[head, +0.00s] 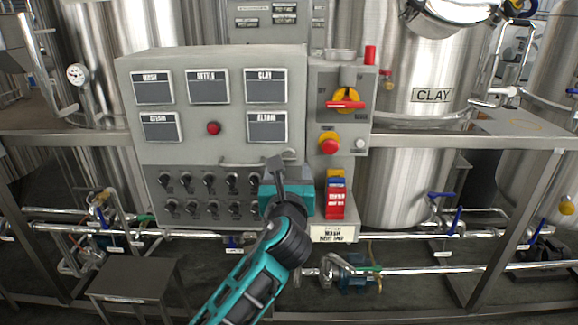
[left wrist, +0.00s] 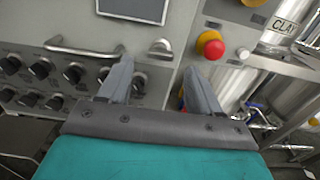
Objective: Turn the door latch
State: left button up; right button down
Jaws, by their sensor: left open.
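The control cabinet's lower door carries a bar handle (left wrist: 85,50) and, right of it, a small metal latch (left wrist: 160,48) near the door's upper right corner. The handle also shows in the head view (head: 243,163); the latch is small there, just beyond the fingertips. My left gripper (head: 275,165) is in front of the panel. In the left wrist view its two fingers (left wrist: 158,75) stand apart with nothing between them. The latch appears ahead of the gap, apart from the fingers. My right gripper is not in view.
Rows of black knobs (head: 208,182) lie left of my gripper. A red emergency button (head: 329,143) and a red-yellow rotary switch (head: 346,101) are to the right. Steel tanks (head: 430,60) flank the cabinet. A grey step stool (head: 132,278) stands at lower left.

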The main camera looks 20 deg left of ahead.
aim_at(288, 161)
pick_arm(q)
jog(key=shift+x, duration=2.1)
jog(key=c, duration=1)
